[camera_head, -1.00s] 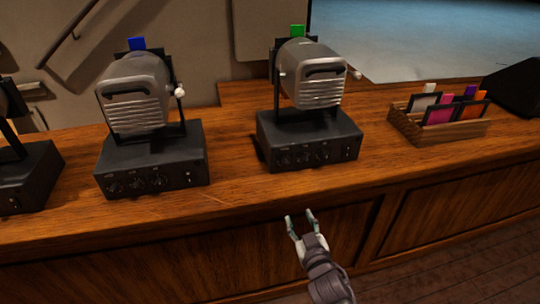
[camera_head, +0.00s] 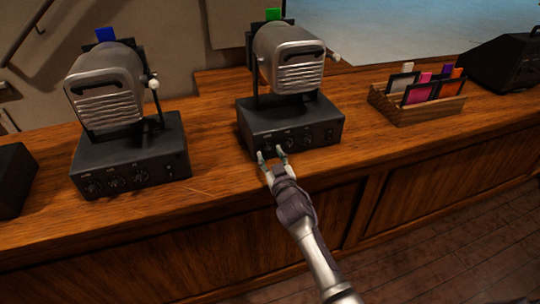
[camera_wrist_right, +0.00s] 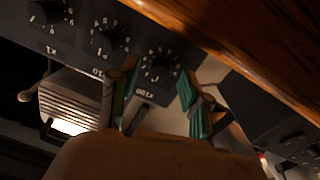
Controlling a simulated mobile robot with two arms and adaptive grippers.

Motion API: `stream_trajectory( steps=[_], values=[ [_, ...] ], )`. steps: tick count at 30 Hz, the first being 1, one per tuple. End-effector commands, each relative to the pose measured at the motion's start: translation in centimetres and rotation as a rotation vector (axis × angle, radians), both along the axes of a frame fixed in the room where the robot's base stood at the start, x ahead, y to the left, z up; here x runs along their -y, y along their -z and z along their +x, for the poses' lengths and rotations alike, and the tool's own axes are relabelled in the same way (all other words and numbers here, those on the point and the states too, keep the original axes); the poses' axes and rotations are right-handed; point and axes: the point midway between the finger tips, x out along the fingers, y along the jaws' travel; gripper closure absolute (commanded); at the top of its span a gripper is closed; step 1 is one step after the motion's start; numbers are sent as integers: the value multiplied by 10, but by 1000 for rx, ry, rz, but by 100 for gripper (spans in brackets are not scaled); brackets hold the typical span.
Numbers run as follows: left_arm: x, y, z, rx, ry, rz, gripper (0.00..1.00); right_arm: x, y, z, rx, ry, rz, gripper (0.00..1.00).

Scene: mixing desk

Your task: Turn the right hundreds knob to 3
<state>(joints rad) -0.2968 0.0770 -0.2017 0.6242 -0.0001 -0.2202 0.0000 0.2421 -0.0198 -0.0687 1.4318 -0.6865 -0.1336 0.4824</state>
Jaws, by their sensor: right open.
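The right lamp's black control box (camera_head: 294,132) sits on the wooden desk under a grey lamp with a green tag. Its front has a row of dark knobs and a switch. In the right wrist view, which looks upside down, the hundreds knob (camera_wrist_right: 157,72) has a numbered dial with its label beside it. The tens knob (camera_wrist_right: 108,42) and the ones knob (camera_wrist_right: 45,12) are to its left there. My right gripper (camera_head: 272,156) is open at the box's front, its fingers (camera_wrist_right: 155,95) on either side of the hundreds knob. Contact and the knob's setting are unclear. My left gripper is not in view.
A second lamp box (camera_head: 130,155) with a blue tag stands to the left. A wooden tray (camera_head: 415,110) with coloured cards and a black device (camera_head: 505,65) stand to the right. The desk between the two boxes is clear.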

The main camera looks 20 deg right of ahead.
Motion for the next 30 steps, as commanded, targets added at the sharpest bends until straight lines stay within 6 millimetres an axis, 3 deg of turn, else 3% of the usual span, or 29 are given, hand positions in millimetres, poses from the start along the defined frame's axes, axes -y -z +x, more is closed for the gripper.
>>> stream_trajectory(
  steps=[11, 20, 30],
  values=[
    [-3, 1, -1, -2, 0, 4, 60, 0, 0, 7, 0, -1, 0, 52],
    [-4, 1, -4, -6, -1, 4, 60, 0, 0, 7, 0, -1, 0, 99],
    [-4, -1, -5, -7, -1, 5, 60, -1, 0, 7, -1, -2, 25, 100]
  ],
)
